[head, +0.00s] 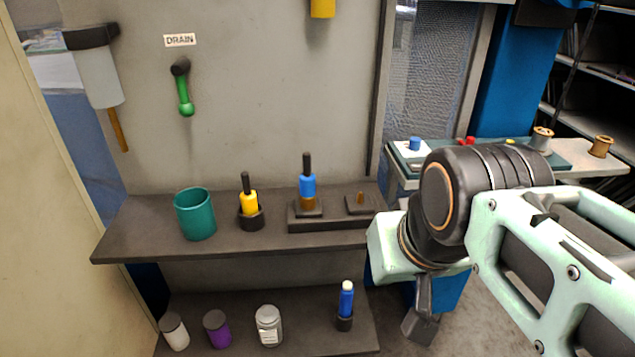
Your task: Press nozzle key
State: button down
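My gripper (421,322) hangs at the lower right, below the pale green wrist, with its dark fingers pointing down. It is seen from the side, so its opening is unclear. It is in front of and below the right-hand panel. That panel (400,174) carries a blue button (414,143) on a white plate, a red button (470,141) and a small yellow button (510,142). My arm hides part of the panel. No nozzle label is readable, so I cannot tell which key is the nozzle key.
A dark shelf (140,236) holds a teal cup (195,213), a yellow-handled tool (248,202) and a blue-handled tool (307,185). A lower shelf (190,312) holds several jars. A green lever (185,97) hangs below the DRAIN label (180,40). Spools (601,147) stand right.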

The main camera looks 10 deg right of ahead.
aim_at(347, 284)
jog(key=i+j, duration=0.1)
jog(key=j, duration=0.7)
jog(key=j+z, duration=0.15)
jog(key=j, duration=0.6)
jog(key=l+u, duration=0.15)
jog(key=u, duration=0.4)
jog(key=i+j+z, duration=0.1)
jog(key=z, duration=0.45)
